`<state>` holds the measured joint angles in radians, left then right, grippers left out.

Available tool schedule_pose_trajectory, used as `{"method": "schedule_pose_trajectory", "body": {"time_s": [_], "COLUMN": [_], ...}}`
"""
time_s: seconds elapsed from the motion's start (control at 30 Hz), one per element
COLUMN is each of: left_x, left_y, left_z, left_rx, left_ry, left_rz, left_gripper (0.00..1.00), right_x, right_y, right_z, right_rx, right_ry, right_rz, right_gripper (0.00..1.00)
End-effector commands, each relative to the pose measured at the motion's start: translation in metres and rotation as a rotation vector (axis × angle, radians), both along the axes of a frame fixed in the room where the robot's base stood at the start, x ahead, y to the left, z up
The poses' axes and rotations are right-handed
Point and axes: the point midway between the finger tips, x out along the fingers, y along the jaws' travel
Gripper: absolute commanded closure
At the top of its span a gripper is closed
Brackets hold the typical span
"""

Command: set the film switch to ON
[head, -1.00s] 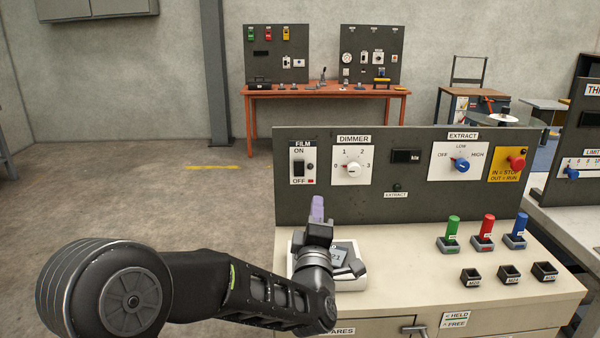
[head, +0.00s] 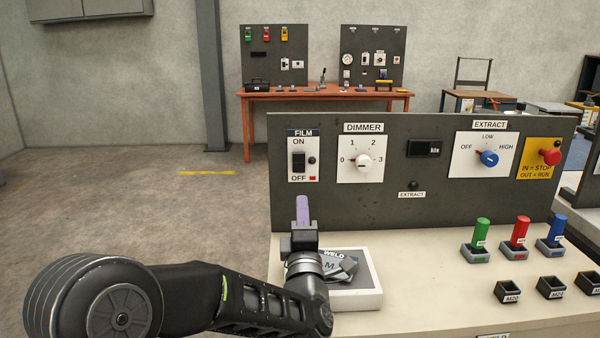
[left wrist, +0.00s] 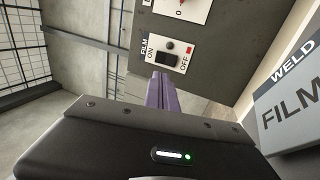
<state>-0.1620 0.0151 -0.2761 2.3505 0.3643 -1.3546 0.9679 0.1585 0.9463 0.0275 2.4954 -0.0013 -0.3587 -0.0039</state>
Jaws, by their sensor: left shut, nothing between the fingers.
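In the left wrist view the switch (left wrist: 167,59) appears just beyond the fingertips (left wrist: 160,77). Which way the rocker is tipped is hard to tell. My right gripper is not in view.
The panel also carries a DIMMER knob (head: 364,161), an EXTRACT knob (head: 489,158) and a red stop button (head: 551,157). A tray (head: 365,300) of grey labelled tags lies on the bench beside my left wrist. Green, red and blue handles stand at right.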

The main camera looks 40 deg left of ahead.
Motion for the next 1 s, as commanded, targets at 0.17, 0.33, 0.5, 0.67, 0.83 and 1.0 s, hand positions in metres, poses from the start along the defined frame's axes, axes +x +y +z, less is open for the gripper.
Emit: {"method": "schedule_pose_trajectory", "body": {"time_s": [0.17, 0.33, 0.5, 0.67, 0.83, 1.0], "left_x": [0.0, 0.001, 0.009, 0.026, 0.051, 0.077], "left_y": [0.0, 0.001, 0.006, 0.02, 0.039, 0.059], "left_z": [0.001, 0.002, 0.005, 0.012, 0.023, 0.034], "left_rx": [0.0, 0.0, 0.0, 0.001, 0.002, 0.002], "left_ry": [0.0, 0.0, 0.002, 0.001, 0.0, 0.0], "left_rz": [0.0, 0.0, -0.001, 0.002, 0.002, 0.002], "left_gripper": [1.0, 1.0, 1.0, 1.0, 1.0, 1.0], "right_x": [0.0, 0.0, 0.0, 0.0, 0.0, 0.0], "right_y": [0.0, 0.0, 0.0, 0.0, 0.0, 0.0], "right_z": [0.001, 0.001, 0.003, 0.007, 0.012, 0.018], "right_rx": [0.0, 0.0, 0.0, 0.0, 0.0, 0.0], "right_ry": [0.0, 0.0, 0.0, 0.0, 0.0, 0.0], "right_rz": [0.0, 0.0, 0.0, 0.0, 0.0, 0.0], "right_gripper": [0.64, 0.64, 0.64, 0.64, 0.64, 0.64]}}
